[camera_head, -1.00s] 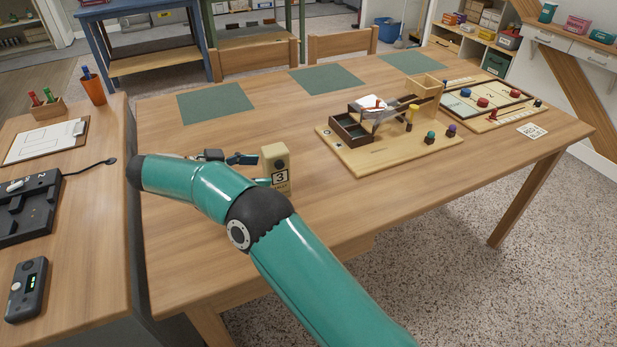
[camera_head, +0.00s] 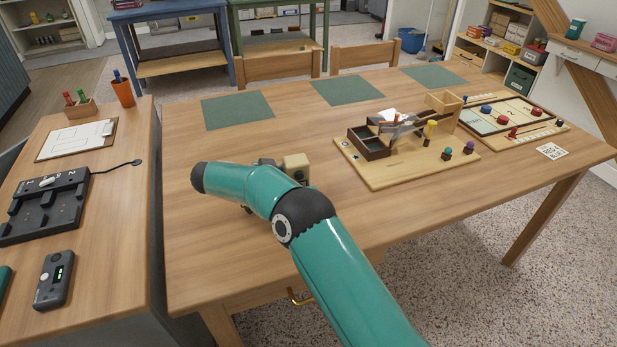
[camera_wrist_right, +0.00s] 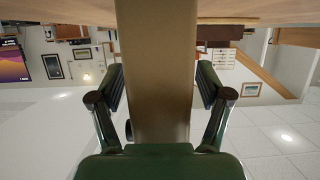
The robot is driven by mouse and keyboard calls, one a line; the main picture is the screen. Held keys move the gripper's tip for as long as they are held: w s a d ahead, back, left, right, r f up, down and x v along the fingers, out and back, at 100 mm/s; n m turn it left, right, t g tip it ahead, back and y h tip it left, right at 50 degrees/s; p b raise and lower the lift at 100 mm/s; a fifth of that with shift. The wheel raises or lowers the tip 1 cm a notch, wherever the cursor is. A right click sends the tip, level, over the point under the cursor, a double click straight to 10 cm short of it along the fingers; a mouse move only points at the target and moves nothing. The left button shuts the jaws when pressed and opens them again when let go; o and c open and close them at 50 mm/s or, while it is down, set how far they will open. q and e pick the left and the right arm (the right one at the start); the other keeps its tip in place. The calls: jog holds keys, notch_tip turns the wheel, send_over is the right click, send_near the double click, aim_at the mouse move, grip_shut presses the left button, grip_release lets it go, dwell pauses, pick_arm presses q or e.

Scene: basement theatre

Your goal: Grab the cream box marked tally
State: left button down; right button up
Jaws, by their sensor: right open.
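A cream box (camera_head: 295,162) stands upright on the wooden table, its lower part hidden behind my right arm. I cannot read a tally mark on it now. In the right wrist view, a tan upright body (camera_wrist_right: 160,60), which looks like this box, fills the middle. My right gripper (camera_wrist_right: 161,80) is open, with one finger on each side of it and a visible gap on both sides. In the head view the right gripper (camera_head: 267,163) is mostly hidden behind its own arm, at the box's left side. My left gripper is not in view.
A wooden board with dark trays and pegs (camera_head: 400,168) lies right of the box. A game board (camera_head: 510,122) is farther right. Green mats (camera_head: 238,110) lie along the far edge. A side desk (camera_head: 125,195) stands at left. The table's front left is clear.

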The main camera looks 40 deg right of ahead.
jog(key=shift+s+d, duration=0.15)
jog(key=shift+d, duration=0.05)
jog(key=c, duration=1.4)
jog(key=shift+o, duration=0.2)
jog(key=shift+r, duration=0.15)
